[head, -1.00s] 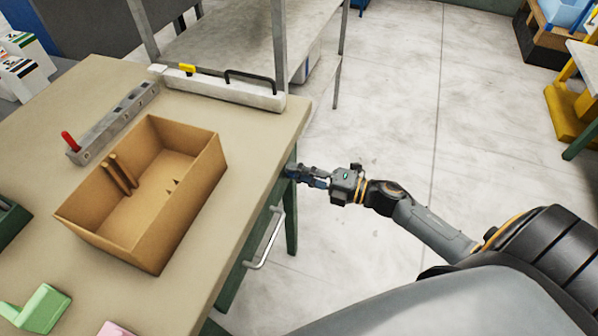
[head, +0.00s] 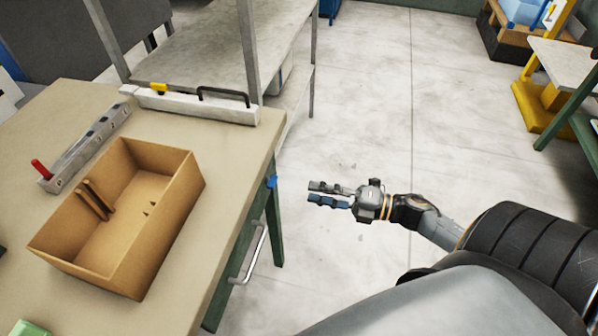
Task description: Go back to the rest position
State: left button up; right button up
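My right gripper (head: 328,194) is in the head view, over the floor to the right of the table (head: 225,160). Its two fingers point left with a gap between them, and nothing shows between them. It is apart from the table edge. My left gripper is not in the head view.
An open cardboard box (head: 165,225) stands on the table, with brown sticks inside. A grey bar with a red knob (head: 90,148) and a pale bar with a black handle (head: 190,104) lie behind it. A drawer handle (head: 250,255) juts from the table's side. The floor (head: 380,110) is clear.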

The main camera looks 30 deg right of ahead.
jog(key=shift+v, duration=0.95)
jog(key=s+d+f+m+g+h+p, duration=0.15)
jog(key=f+m+h, duration=0.3)
jog(key=f, duration=0.45)
jog(key=s+d+f+m+h, duration=0.25)
jog(key=f+m, duration=0.35)
jog(key=f, duration=0.3)
jog(key=s+d+f+m+g+h+p, duration=0.1)
jog(key=s+d+f+m+h, duration=0.1)
jog(key=f+m+h, duration=0.5)
jog(key=s+a+f+m+g, duration=0.2)
jog(key=s+a+f+g, duration=0.1)
jog(key=s+f, duration=0.3)
jog(key=s+a+f+m+g+y+p, duration=0.1)
jog(key=s+a+f+m+g, duration=0.1)
jog(key=s+a+f, duration=0.4)
jog(key=s+a+f+m+g+y, duration=0.1)
jog(key=s+a+f+g, duration=0.4)
jog(key=s, duration=0.8)
jog(key=shift+s+f+m+p, duration=0.25)
jog(key=shift+f+m+p, duration=0.15)
jog(key=shift+f+m, duration=0.45)
jog(key=shift+a, duration=0.1)
